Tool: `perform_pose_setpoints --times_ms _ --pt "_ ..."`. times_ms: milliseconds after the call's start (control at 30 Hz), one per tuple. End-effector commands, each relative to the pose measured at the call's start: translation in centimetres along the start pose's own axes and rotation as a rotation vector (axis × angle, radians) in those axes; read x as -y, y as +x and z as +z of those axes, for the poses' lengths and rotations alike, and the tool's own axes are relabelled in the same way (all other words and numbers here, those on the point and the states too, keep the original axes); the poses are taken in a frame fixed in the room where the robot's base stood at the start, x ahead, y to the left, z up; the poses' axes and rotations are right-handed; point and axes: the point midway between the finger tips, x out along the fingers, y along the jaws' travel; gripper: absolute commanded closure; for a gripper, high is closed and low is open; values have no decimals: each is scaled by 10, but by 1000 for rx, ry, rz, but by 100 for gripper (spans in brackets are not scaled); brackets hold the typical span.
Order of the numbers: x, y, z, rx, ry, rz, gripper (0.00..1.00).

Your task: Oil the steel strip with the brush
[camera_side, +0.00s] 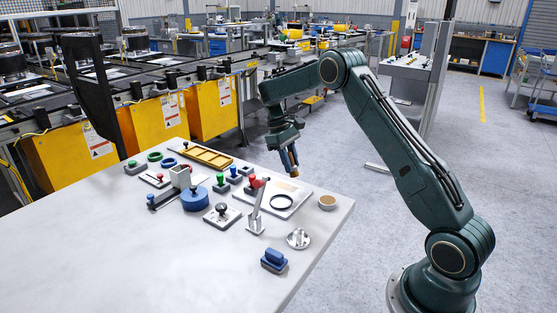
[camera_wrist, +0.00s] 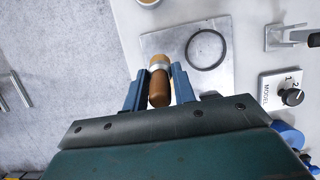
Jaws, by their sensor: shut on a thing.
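My gripper (camera_side: 290,158) is above the far right part of the table, pointing down. Its blue fingers (camera_wrist: 160,86) are shut on the brush (camera_wrist: 159,92), which has a brown wooden handle and a silver ferrule. In the side view the brush's tip (camera_side: 294,173) shows below the fingers, apart from the table. A flat pale grey metal plate (camera_side: 271,204) lies on the table with a black ring on it. It also shows in the wrist view (camera_wrist: 222,80), where the brush overlaps its left part. I cannot tell whether this plate is the steel strip.
A small round cup with tan contents (camera_side: 327,202) stands near the table's right edge. A toggle clamp (camera_side: 256,222), a knob plate (camera_side: 222,216), a blue cylinder (camera_side: 194,200) and a blue block (camera_side: 273,260) stand around the plate. The table's front left is clear.

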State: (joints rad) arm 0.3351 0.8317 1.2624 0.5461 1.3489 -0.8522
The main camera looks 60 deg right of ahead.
Motion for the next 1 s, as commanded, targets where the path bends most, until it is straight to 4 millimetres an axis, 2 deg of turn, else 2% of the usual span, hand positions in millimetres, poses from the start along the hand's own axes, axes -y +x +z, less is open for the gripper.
perform_pose_setpoints --times_ms 400,1000 --pt "0 27 -10 0 1 -1 96" --pt "0 30 -11 0 1 -1 96"
